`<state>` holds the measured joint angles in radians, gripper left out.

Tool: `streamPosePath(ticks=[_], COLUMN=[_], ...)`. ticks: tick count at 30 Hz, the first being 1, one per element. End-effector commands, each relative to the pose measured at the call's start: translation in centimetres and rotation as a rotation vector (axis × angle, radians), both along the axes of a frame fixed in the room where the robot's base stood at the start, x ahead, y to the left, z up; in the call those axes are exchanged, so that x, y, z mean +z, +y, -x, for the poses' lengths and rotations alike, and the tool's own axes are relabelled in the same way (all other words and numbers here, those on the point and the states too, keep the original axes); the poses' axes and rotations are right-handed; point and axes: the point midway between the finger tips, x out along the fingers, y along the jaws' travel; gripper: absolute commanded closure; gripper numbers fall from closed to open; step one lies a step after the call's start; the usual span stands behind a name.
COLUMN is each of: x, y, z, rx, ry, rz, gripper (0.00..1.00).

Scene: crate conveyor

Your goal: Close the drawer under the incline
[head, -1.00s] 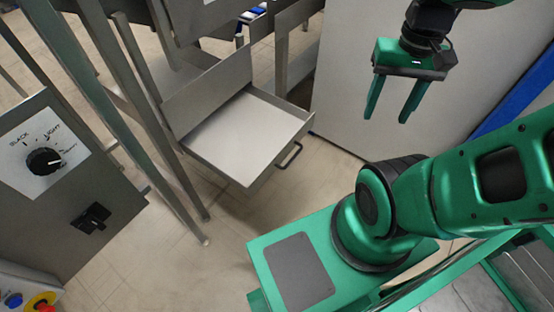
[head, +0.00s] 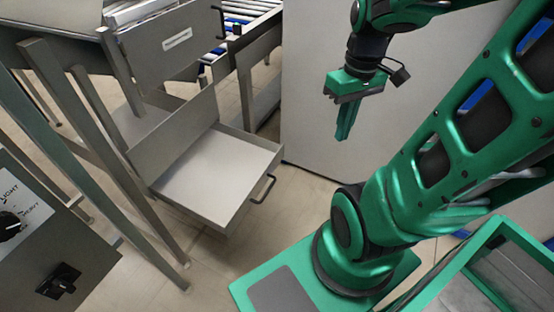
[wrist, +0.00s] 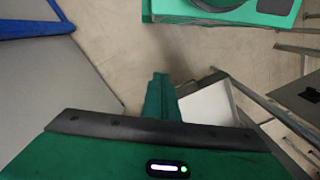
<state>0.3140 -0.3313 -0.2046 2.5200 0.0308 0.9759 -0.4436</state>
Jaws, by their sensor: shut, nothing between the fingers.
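The drawer (head: 212,178) is pulled out below the incline (head: 170,45), in the head view left of centre. It is a grey metal tray with a pale, empty inside. Its dark bar handle (head: 264,189) is on the front face, toward the right. The drawer also shows in part in the wrist view (wrist: 207,106), just right of my fingers. My gripper (head: 343,136) is shut and empty, with its fingers pointing down. In the head view it is right of the drawer and handle, apart from both.
A control panel with a knob (head: 10,226) and a switch (head: 58,280) stands at the lower left. Grey metal legs (head: 130,190) rise left of the drawer. A large pale panel (head: 310,100) stands behind my gripper. Bare floor (head: 285,215) lies right of the drawer.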

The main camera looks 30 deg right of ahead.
Motion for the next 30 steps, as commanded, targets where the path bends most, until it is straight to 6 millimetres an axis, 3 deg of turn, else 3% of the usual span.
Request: streamPosePath(ticks=[14,30], x=[-6.0,-14.4], y=[-2.2,-4.4], z=[-7.1,-13.0], rx=[0.773,1.555], ry=[-0.114,-0.494], rz=[-0.151,-0.232], gripper=[1.0,1.0])
